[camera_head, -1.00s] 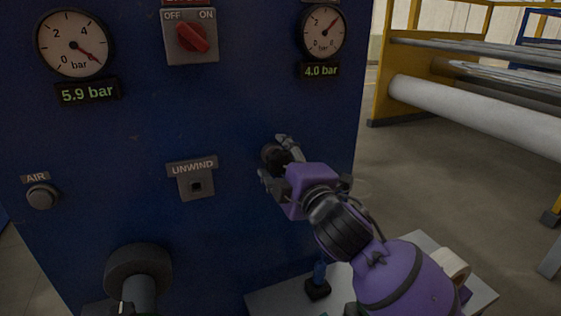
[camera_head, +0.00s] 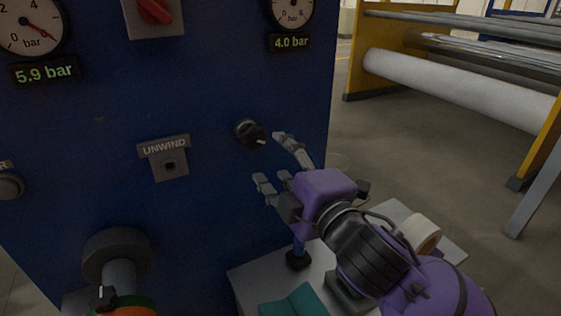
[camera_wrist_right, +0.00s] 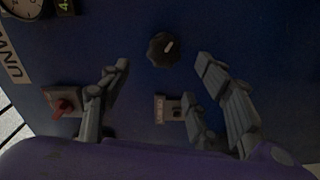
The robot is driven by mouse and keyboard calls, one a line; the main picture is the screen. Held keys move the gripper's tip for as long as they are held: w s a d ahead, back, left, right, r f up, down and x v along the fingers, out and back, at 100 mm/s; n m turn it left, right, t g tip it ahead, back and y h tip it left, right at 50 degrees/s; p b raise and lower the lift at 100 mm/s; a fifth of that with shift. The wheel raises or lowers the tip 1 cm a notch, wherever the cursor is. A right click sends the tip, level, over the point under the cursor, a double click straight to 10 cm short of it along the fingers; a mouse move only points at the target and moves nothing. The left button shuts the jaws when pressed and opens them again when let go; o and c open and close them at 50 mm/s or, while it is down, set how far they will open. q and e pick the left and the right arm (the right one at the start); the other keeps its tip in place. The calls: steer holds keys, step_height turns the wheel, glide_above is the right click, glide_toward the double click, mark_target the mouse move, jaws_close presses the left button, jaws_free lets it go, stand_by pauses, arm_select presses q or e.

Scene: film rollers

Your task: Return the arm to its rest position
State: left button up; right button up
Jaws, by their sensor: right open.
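My right gripper (camera_head: 270,160) is open and empty, in front of the blue panel (camera_head: 215,85) in the head view. Its fingers are spread just below and right of a black knob (camera_head: 250,133), apart from it. In the right wrist view the gripper (camera_wrist_right: 163,66) has its fingers either side of the gap, and the knob (camera_wrist_right: 163,49) shows beyond them on the panel. My purple right arm (camera_head: 400,265) reaches in from the lower right. My left gripper is not in view.
A small table (camera_head: 243,277) stands under my right arm, holding a cream tape roll (camera_head: 418,234) and a teal object (camera_head: 290,303). Racked rollers (camera_head: 455,85) stand at right. Grey floor (camera_head: 400,160) is clear between.

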steer(key=shift+s+d, duration=0.1)
steer(key=shift+s, duration=0.1)
steer(key=s+d+f+m+g+h, duration=0.35)
steer(key=d+f+m, duration=0.25)
steer(key=f, duration=0.5)
steer(key=s+d+f+m+g+h, duration=0.25)
steer(key=s+d+f+m, duration=0.2)
steer(key=f, duration=0.75)
steer(key=s+d+f+m+g+h, duration=0.1)
steer(key=s+d+f+m+g, duration=0.35)
steer(key=s+f, duration=0.55)
steer(key=s+d+f+m+g+h, duration=0.1)
steer(key=s+d+f+m+g, duration=0.4)
steer(key=s, duration=0.8)
steer(key=w+a+f+t, duration=0.3)
steer(key=f+t, duration=0.1)
steer(key=f, duration=0.3)
steer(key=w+a+f+t+y, duration=0.1)
steer(key=w+a+f+t, duration=0.2)
steer(key=f, duration=0.3)
steer(key=shift+w+f+t+y, duration=0.15)
steer(key=shift+f+t+y, duration=0.2)
steer(key=shift+t, duration=0.1)
stand_by(0.7)
